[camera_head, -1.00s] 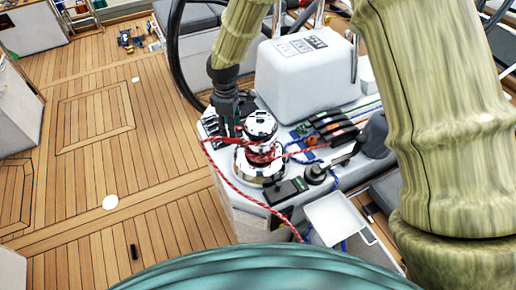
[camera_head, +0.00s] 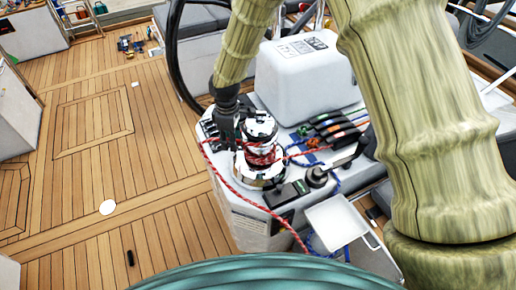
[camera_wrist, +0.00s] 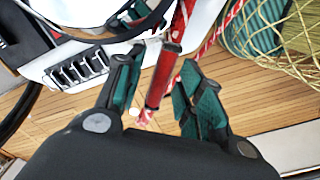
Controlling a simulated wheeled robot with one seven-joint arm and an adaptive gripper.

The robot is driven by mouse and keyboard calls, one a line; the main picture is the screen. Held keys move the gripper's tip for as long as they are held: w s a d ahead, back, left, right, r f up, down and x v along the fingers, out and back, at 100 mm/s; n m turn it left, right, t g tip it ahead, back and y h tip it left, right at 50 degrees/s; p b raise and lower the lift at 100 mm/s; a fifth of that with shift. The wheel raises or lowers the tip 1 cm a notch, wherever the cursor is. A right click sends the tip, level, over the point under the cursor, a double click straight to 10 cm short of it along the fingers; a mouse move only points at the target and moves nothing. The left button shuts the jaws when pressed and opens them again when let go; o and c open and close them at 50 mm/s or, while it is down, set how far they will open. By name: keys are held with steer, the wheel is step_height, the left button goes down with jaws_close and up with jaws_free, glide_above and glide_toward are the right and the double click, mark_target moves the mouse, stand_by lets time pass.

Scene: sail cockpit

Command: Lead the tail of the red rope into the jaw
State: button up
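The chrome winch (camera_head: 260,128) stands upright on the white console, with the red rope (camera_head: 262,158) wrapped around its drum. A length of the rope runs left from the winch, bends beside my gripper (camera_head: 226,138), and slants down right across the console. My gripper points down just left of the winch top. In the wrist view, the fingers of my gripper (camera_wrist: 160,72) stand apart, with a red rope length (camera_wrist: 165,72) between them and visible gaps on both sides. I cannot make out the jaw's slot on the winch top.
A white box-shaped housing (camera_head: 305,75) stands behind the winch. A row of dark rope clutches (camera_head: 335,128) is to its right. A white tray (camera_head: 335,222) sits front right. A dark steering wheel rim (camera_head: 174,55) is behind left. The teak deck (camera_head: 110,165) left is mostly clear.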

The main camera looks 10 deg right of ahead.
jaws_close()
steer(key=o, duration=0.7)
jaws_free()
steer(key=shift+r+p, duration=3.05)
steer(key=shift+r, duration=1.45)
steer(key=shift+s+f, duration=0.1)
